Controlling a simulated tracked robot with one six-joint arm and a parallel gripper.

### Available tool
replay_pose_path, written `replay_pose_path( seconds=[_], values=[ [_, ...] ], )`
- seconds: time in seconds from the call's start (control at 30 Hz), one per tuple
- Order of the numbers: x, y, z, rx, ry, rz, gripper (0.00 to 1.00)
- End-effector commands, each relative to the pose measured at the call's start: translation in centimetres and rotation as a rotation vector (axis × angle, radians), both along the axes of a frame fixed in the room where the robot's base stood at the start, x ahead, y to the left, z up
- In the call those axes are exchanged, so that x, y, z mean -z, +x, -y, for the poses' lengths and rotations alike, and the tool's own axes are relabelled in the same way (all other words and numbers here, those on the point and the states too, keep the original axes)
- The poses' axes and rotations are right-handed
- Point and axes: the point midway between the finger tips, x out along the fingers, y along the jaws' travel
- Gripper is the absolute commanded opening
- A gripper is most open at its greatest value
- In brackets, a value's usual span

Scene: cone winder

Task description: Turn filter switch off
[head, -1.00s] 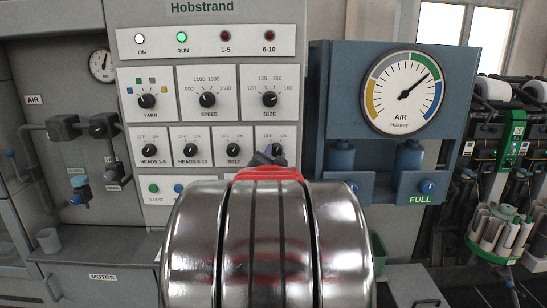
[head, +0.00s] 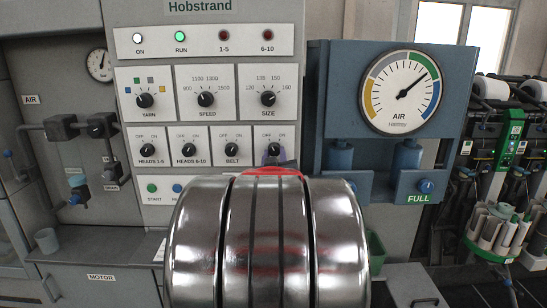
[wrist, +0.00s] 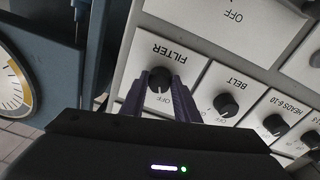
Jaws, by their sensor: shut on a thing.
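The filter switch is a black round knob (wrist: 160,80) on a white plate marked FILTER, OFF and ON. In the wrist view the plate appears upside down. My gripper (wrist: 160,88) has its two dark purple fingers on either side of this knob and is shut on it. In the head view the filter knob (head: 274,149) is at the right end of the lower switch row, with my gripper (head: 274,157) at it. My arm hides the plate's name there. I cannot tell which way the knob's pointer is turned.
The belt knob (head: 232,149) is just left of the filter switch, with the heads 6-10 knob (head: 189,150) beyond it. The size dial (head: 268,99) is above. A blue air gauge unit (head: 324,100) juts out at the right.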

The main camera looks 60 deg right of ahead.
Motion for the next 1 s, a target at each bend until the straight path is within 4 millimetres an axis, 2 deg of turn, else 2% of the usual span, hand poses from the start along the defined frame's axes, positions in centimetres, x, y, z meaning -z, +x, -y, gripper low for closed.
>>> replay_pose_path(
  seconds=[0.2, 0.67, 0.7, 0.93, 1.0],
  values=[
    [0.13, -0.38, 0.25, 0.008, -0.028, -0.060, 0.06],
    [0.13, -0.34, 0.23, 0.007, -0.034, -0.073, 0.06],
    [0.13, -0.34, 0.23, 0.007, -0.034, -0.073, 0.31],
    [0.09, -0.14, 0.10, 0.003, -0.035, -0.074, 0.47],
    [0.07, -0.09, 0.07, 0.002, -0.036, -0.074, 0.47]
  ],
)
